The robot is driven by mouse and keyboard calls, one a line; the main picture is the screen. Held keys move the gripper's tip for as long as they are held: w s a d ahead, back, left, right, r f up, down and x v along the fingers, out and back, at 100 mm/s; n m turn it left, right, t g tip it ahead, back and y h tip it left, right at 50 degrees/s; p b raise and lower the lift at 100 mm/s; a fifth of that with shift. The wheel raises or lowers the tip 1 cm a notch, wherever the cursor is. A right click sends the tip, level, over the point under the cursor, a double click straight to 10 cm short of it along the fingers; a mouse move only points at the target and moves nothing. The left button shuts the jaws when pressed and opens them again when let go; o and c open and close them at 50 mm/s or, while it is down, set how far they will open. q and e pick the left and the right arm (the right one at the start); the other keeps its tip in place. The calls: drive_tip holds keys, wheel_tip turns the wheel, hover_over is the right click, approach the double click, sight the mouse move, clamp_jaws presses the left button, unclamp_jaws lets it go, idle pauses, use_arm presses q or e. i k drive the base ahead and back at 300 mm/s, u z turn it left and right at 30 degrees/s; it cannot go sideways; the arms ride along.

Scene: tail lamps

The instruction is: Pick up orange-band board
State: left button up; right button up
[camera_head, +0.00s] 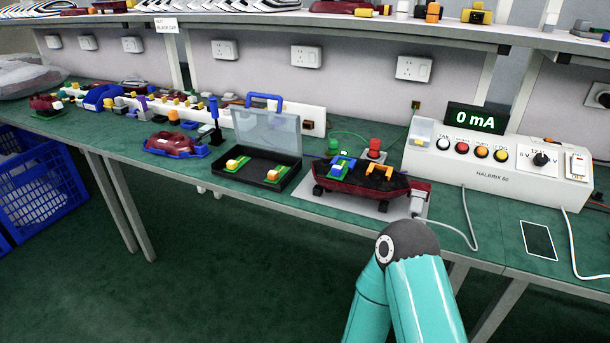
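Two small green boards lie in an open black tray (256,182) with a raised clear lid (266,131). The left board (238,165) carries a yellow-orange part. The right board (273,178) carries a part with orange and pale tones. The bands are too small to read, so I cannot tell which is the orange-band board. A dark red tail lamp (350,189) rests on a grey plate, with blue and orange clips and a further board on it. A teal link of my arm stands at the bottom right of centre. Neither gripper is in view.
A white tester (497,165) with buttons and a knob stands right of the lamp, below a display (475,118) reading 0 mA. Another red lamp (172,144) and a dark stand (214,122) are left of the tray. Blue crates (45,200) stand on the floor.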

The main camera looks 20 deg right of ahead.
sight(273, 177)
drive_tip(key=z, duration=0.05)
drive_tip(key=i, duration=0.95)
